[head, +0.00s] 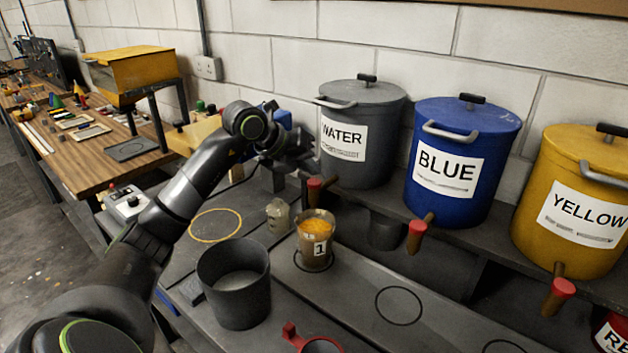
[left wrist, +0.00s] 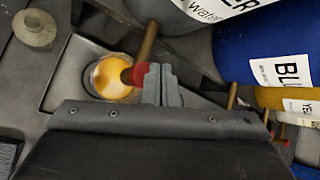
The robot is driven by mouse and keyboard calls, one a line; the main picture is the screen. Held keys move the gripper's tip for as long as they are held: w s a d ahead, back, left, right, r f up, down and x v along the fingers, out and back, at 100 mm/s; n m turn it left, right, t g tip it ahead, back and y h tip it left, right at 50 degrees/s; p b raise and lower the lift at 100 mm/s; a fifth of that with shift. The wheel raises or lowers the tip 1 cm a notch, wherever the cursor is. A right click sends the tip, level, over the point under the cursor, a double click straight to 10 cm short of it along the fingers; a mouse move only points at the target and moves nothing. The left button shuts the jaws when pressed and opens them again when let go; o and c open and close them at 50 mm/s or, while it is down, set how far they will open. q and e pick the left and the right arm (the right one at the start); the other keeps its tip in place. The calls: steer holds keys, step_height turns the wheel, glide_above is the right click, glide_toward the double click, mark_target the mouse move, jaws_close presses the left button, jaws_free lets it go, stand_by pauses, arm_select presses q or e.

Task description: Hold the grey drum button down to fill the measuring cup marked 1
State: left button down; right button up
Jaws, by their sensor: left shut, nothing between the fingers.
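The grey drum (head: 362,115), labelled WATER, stands on the shelf, with a wooden tap ending in a red button (head: 315,186). The measuring cup marked 1 (head: 317,250) stands upright below that tap and holds orange-yellow content; its open top also shows in the left wrist view (left wrist: 110,78). My left gripper (head: 300,160) is shut and empty, close to the drum front and the tap. In the left wrist view its fingertips (left wrist: 160,85) overlap the edge of the red button (left wrist: 134,76); I cannot tell whether they touch it. My right gripper is not in view.
Blue (head: 463,150) and yellow (head: 580,195) drums stand to the right, each with a red-ended tap. A dark pot (head: 236,285), a pale lidded item (head: 279,216) and a red-handled ring (head: 318,344) are on the bench. An outlined circle (head: 398,305) right of the cup is empty.

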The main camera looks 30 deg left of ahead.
mark_target(310, 183)
arm_select(q)
steer(key=shift+r, duration=0.1)
steer(key=shift+r+p, duration=1.6)
steer(key=shift+r, duration=0.85)
steer(key=shift+f, duration=0.1)
